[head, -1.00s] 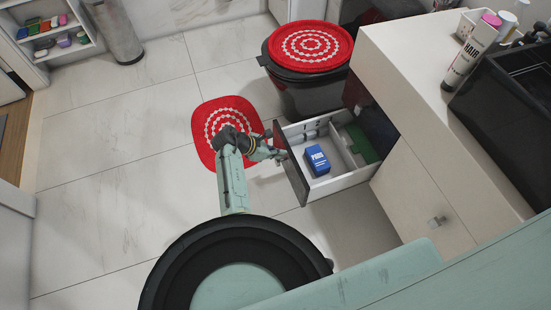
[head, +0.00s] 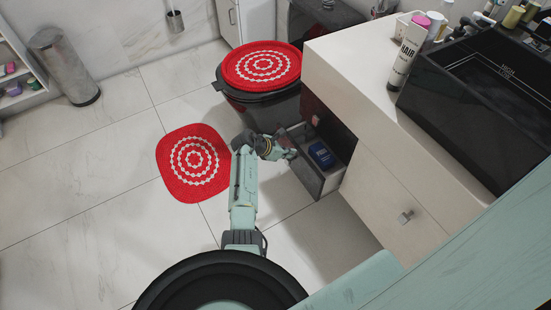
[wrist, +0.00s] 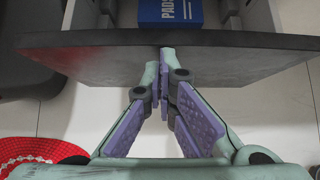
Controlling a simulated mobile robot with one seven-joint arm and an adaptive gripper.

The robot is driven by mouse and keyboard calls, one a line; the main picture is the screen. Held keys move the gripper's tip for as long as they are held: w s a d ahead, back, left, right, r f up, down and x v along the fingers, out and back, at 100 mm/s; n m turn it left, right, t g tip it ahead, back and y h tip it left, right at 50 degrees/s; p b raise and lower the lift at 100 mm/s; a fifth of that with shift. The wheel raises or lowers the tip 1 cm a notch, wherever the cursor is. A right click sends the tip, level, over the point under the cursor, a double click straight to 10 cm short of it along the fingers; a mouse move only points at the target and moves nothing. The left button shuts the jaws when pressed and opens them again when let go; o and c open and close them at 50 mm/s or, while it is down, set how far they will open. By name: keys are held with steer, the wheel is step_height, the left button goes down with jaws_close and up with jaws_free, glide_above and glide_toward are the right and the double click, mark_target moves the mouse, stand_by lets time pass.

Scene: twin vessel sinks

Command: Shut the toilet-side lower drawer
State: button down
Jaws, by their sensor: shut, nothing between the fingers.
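The lower drawer (head: 320,168) beside the toilet is partly open, with a dark front panel and a blue box (head: 321,155) inside. My gripper (head: 292,154) is at the drawer's front in the head view. In the wrist view, the drawer's dark front (wrist: 220,62) spans the picture, and the blue box (wrist: 170,12) marked "PADS" shows behind its edge. My gripper (wrist: 166,75) is shut and empty, its fingertips at the upper part of the front panel. They look to be touching it.
The toilet (head: 262,95) with a red round lid cover stands left of the cabinet (head: 380,185). A red mat (head: 193,160) lies on the tiled floor to the left. Toiletries and a black sink (head: 480,110) are on the counter.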

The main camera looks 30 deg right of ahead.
steer(key=d+b, duration=0.3)
steer(key=d, duration=0.8)
steer(key=shift+w+d, duration=0.25)
steer(key=shift+d+r, duration=0.1)
steer(key=a+r+p, duration=0.3)
steer(key=a+r, duration=0.3)
steer(key=a, duration=0.5)
steer(key=shift+s+a+r, duration=0.2)
steer(key=shift+a+r, duration=0.1)
steer(key=shift+r, duration=0.1)
